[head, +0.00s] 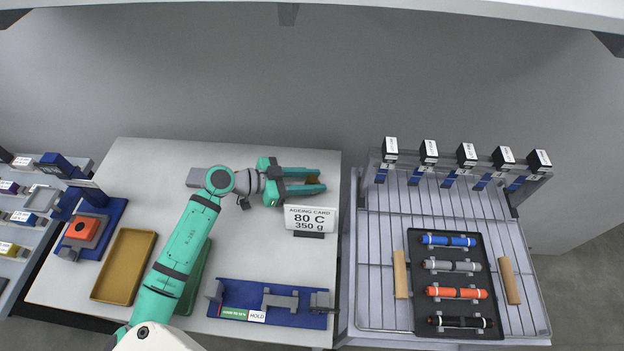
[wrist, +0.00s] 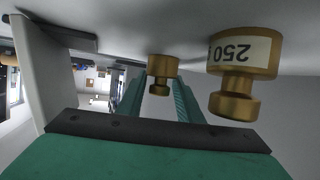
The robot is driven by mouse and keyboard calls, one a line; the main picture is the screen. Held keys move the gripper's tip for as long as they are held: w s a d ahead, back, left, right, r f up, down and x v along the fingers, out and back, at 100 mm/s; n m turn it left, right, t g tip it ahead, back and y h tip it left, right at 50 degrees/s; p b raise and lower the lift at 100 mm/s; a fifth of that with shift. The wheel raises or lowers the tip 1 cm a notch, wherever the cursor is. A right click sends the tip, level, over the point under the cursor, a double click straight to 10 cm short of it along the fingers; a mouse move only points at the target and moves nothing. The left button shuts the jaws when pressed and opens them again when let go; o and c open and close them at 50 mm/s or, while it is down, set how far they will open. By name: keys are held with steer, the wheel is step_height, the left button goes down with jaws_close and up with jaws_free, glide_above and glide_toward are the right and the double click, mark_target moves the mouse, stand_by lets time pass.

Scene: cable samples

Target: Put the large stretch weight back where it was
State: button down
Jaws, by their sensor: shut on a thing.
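My gripper (head: 314,180) lies level above the back right of the white table, its green fingers pointing right. It is shut on a brass weight (head: 313,179), which shows between the fingertips in the wrist view (wrist: 161,68); I see no readable label on it. The wrist view is upside down. There, a brass weight marked 250 (wrist: 246,65) stands outside the right finger, nearer the camera, so their sizes are hard to compare. I cannot make out the 250 weight in the head view. Whether the held weight touches the table is unclear.
An ageing card (head: 311,219) reading 80 C, 350 g stands just in front of my gripper. A blue fixture (head: 262,297) lies at the table's front, with a tan tray (head: 124,265) to the left. A rack (head: 375,230) with a black tray of cable samples (head: 424,250) stands right.

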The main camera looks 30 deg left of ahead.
steer(key=c, duration=1.2)
jaws_free()
steer(key=shift+r, duration=0.1)
steer(key=v, duration=1.2)
steer(key=shift+d, duration=0.1)
